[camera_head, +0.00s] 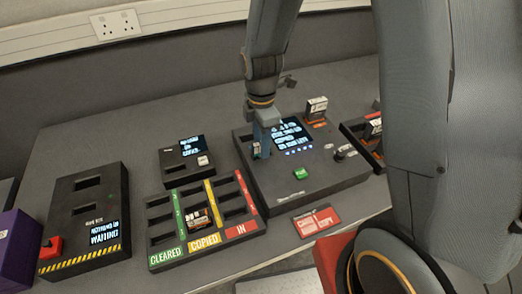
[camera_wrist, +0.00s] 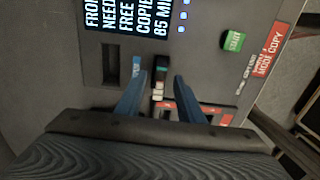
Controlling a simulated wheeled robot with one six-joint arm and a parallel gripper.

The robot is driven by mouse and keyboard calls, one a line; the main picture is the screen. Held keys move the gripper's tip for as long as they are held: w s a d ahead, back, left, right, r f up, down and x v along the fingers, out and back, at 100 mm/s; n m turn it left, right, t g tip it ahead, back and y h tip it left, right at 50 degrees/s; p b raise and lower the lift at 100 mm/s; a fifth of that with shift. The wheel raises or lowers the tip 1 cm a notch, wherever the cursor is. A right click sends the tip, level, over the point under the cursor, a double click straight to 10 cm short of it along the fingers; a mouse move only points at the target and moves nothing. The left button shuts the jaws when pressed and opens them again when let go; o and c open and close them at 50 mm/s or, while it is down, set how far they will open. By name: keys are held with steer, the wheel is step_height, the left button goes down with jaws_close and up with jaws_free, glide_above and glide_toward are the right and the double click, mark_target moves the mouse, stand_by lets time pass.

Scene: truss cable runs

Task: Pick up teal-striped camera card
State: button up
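My gripper (camera_head: 262,148) points down over the left part of the dark copy station (camera_head: 315,182). In the wrist view its two blue fingers (camera_wrist: 159,84) are apart. A small upright card (camera_wrist: 160,76) with dark and pale parts shows between them, standing at the station; I cannot tell whether a finger touches it. In the head view a pale bit of this card (camera_head: 257,151) shows beside the fingers. Another card, pale with an orange base (camera_head: 317,108), stands at the station's back.
A small screen box (camera_head: 187,162), a striped box with a screen (camera_head: 88,225) and a purple box (camera_head: 14,245) stand left. A red label card (camera_head: 316,221) lies in front.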

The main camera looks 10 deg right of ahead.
steer(key=shift+f, duration=0.9)
jaws_close()
steer(key=shift+r, duration=0.15)
